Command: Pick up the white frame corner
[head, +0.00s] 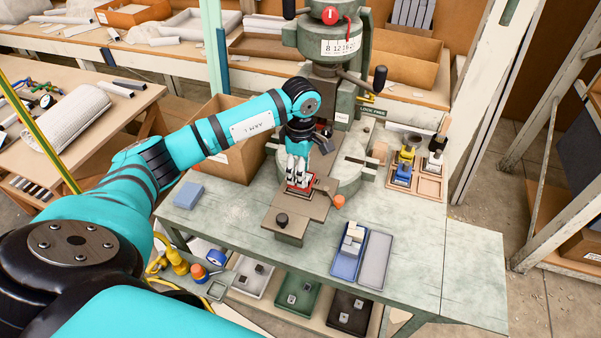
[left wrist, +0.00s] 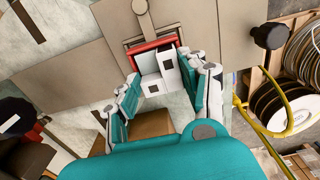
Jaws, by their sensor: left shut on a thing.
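The white frame corner (left wrist: 152,84) shows in the left wrist view as a white block-like piece with dark square openings, between the fingers of my left gripper (left wrist: 165,78). The gripper is shut on it. The piece is at a red-edged holder (left wrist: 152,46) on the press's slide plate; I cannot tell whether it still touches the holder. In the head view my left gripper (head: 297,170) points down over the red holder (head: 302,187), and the fingers hide most of the piece. My right gripper is not in view.
The green fly press (head: 330,45) stands just behind my gripper. A blue tray (head: 345,266) with white pieces and an empty grey tray (head: 374,262) lie front right. A cardboard box (head: 232,160) stands left of the press. The bench's right end (head: 472,265) is clear.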

